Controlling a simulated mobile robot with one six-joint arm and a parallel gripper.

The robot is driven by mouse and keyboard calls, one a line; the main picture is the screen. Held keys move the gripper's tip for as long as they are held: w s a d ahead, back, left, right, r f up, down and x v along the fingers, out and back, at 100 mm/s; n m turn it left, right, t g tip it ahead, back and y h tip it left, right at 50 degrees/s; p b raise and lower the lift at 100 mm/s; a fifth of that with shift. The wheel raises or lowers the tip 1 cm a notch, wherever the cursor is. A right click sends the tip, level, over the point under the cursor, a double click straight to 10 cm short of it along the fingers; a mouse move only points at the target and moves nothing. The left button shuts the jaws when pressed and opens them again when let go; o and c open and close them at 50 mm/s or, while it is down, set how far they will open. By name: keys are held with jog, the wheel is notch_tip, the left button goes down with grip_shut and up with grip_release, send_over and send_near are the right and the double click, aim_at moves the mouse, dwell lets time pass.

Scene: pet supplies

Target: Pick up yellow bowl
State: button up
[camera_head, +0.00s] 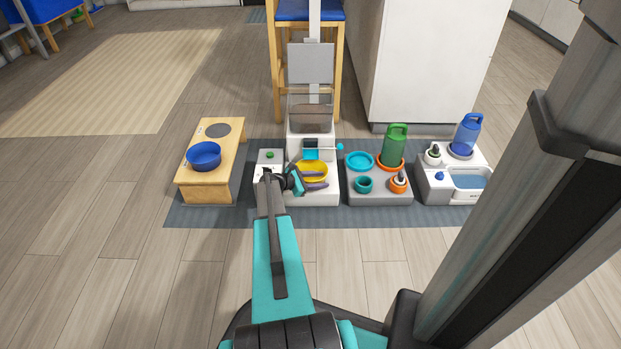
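The yellow bowl (313,168) sits on the white feeder stand (328,197) near the middle of the picture. My gripper (312,181) is at the end of my outstretched arm, at the near left side of the bowl. Its dark fingers overlap the bowl's near rim in this view. I cannot tell whether they touch the bowl, or whether they are open or shut. The near part of the bowl is partly hidden by the gripper.
A blue bowl (204,153) stands on a wooden stand (208,190) at left. A grey stand (381,196) at right holds a green bottle (394,146) and small dishes. A blue bottle (467,133) stands farther right. A stool (277,60) is behind. The near floor is clear.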

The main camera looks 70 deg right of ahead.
dwell(0.3)
grip_shut()
jog(key=shift+r, duration=0.2)
jog(key=shift+r+p, duration=0.45)
jog(key=shift+p, duration=0.05)
jog(key=shift+a+r, duration=0.15)
jog(key=shift+r, duration=0.15)
jog(key=s+a+p, duration=0.3)
jog(key=a, duration=0.5)
jog(key=s+a+p, duration=0.3)
jog(key=a, duration=0.5)
jog(key=shift+s+a+f, duration=0.2)
jog(key=shift+s+a, duration=0.05)
